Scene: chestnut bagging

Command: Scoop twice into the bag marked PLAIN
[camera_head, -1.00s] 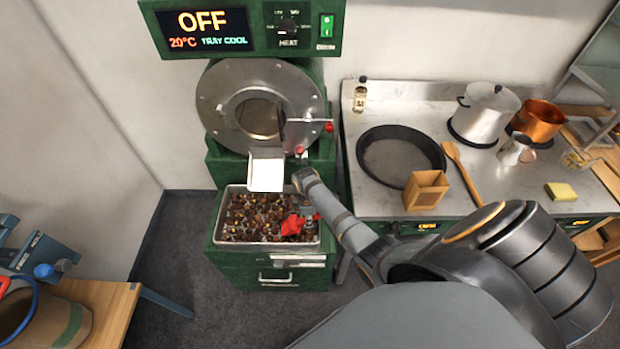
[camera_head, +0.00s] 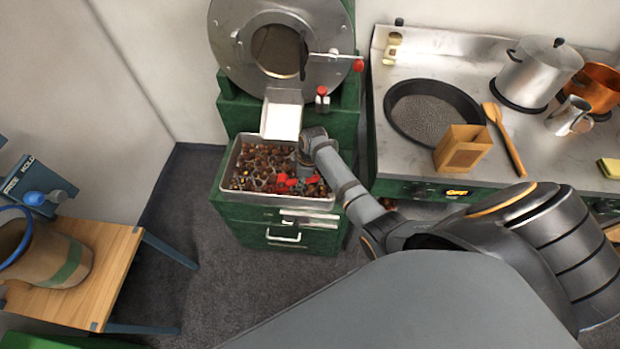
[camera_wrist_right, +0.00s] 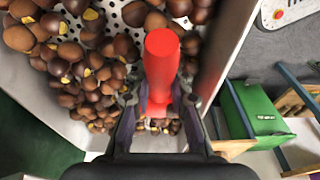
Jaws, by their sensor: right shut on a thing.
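My right gripper (camera_head: 304,176) is over the right part of the tray of chestnuts (camera_head: 232,164). In the right wrist view my right gripper (camera_wrist_right: 160,98) is shut on a red handle (camera_wrist_right: 161,62). The red thing (camera_head: 290,184) shows among the chestnuts (camera_head: 262,160) in the head view. The scoop end of the handle cannot be made out. Brown chestnuts (camera_wrist_right: 85,70) lie around it on the perforated tray floor. I see no readable PLAIN marking. My left gripper is not in view.
The roaster drum (camera_head: 280,45) and its chute (camera_head: 281,115) stand just behind the tray. The steel counter (camera_head: 395,62) at right holds a black pan (camera_head: 432,112), a wooden spoon (camera_head: 505,140) and a pot (camera_head: 537,75).

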